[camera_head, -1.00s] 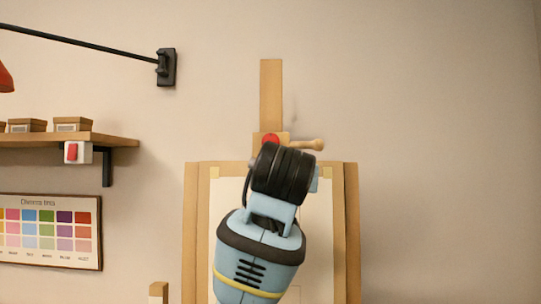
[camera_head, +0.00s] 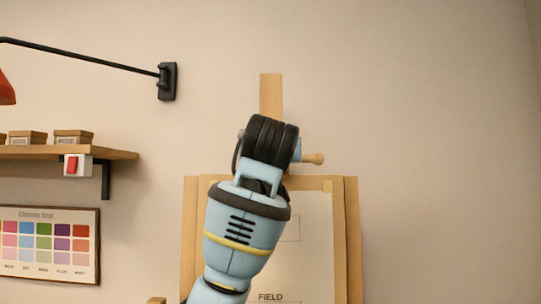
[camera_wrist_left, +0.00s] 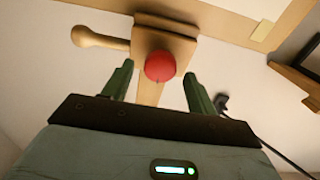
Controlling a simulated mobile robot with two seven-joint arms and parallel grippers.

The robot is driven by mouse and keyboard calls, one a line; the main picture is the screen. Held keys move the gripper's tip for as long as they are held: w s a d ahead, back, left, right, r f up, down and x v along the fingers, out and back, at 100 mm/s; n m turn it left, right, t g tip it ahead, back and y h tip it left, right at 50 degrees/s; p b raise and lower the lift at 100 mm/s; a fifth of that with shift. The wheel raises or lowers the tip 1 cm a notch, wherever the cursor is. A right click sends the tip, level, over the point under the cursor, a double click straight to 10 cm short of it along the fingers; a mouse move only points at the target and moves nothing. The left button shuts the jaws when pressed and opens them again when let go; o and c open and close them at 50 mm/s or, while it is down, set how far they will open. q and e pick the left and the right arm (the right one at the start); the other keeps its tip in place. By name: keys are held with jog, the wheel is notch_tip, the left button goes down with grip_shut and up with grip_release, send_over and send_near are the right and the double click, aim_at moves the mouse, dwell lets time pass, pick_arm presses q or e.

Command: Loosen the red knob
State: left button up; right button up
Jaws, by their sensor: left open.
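The red knob (camera_wrist_left: 160,66) shows in the left wrist view on a wooden block (camera_wrist_left: 165,42) of the easel, with a wooden handle (camera_wrist_left: 95,38) sticking out to the left. My left gripper (camera_wrist_left: 158,84) is open. Its two green fingers stand on either side of the knob in the picture, with gaps to both sides; I cannot tell how far the tips are from it in depth. In the head view my left arm hides the knob and block; only the handle (camera_head: 313,158) shows at the right. My right gripper is not in view.
The easel (camera_head: 351,240) with a pale sheet (camera_head: 312,220) stands before the wall. A shelf (camera_head: 110,153) with small boxes and a red switch (camera_head: 72,165) is at left, above a colour chart (camera_head: 50,279). A black lamp arm (camera_head: 85,54) reaches in above. The right side is clear.

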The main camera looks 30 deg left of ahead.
pick_arm(q)
jog(key=shift+x, duration=0.85)
jog(key=shift+c, duration=0.2)
jog(key=c, duration=0.9)
